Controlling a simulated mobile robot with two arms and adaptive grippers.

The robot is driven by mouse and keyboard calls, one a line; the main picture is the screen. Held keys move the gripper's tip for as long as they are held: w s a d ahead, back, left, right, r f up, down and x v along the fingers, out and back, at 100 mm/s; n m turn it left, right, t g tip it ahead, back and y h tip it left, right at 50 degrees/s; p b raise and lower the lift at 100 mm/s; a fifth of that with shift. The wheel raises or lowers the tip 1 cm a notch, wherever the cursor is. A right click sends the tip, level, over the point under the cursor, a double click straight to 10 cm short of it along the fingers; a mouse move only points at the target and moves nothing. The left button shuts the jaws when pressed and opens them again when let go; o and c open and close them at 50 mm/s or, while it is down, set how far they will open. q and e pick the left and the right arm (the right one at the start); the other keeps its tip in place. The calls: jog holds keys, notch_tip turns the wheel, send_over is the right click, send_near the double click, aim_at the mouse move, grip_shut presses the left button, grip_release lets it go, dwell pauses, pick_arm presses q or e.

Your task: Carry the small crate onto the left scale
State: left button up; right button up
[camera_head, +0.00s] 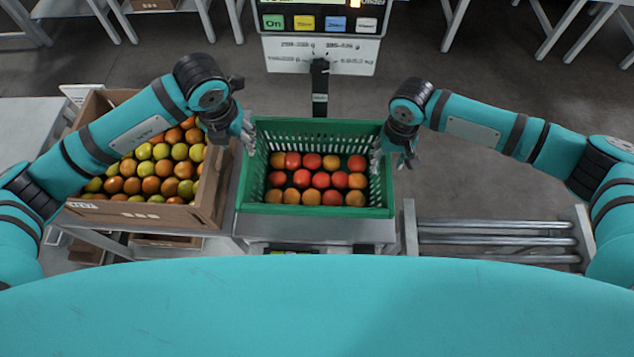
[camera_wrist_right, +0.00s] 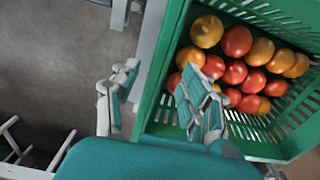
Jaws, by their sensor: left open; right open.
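The small green crate (camera_head: 316,211) holds red and orange tomatoes. It stands level on a metal scale platform (camera_head: 290,230), in front of a post with a display (camera_head: 320,50). I cannot tell whether this is the left scale. My left gripper (camera_head: 246,134) is open at the crate's left side wall. My right gripper (camera_head: 388,157) is open at the right side wall. In the right wrist view, the right gripper (camera_wrist_right: 157,88) straddles the crate's rim (camera_wrist_right: 163,75), one finger outside and one over the inside. Left finger contact is unclear.
A brown box (camera_head: 212,190) of green and orange tomatoes stands close to the left of the crate, under my left arm. A roller conveyor (camera_head: 495,240) lies to the right, its rollers bare. White table frames stand at the back.

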notch_tip(320, 180, up, 9)
dwell(0.8)
